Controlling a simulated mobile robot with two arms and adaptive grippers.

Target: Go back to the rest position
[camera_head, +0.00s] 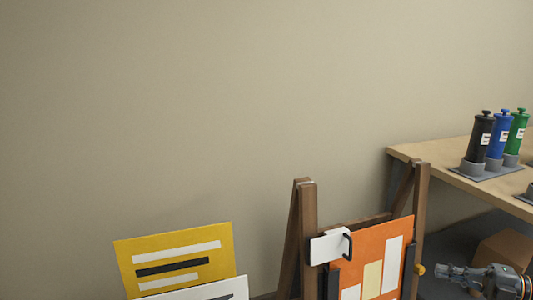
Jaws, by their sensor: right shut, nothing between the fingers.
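My right gripper (457,275) is at the lower right of the head view, pointing left. Its fingers are together with nothing between them. It is apart from the orange board, just to the right of the wooden stand. My left gripper is out of view.
An orange board (345,262) with pale panels leans on a wooden stand (306,225). A yellow board (215,238) and a white one stand left of it. A wooden table (428,150) at right holds black, blue and green bottles (480,137). A brown box (503,250) sits below.

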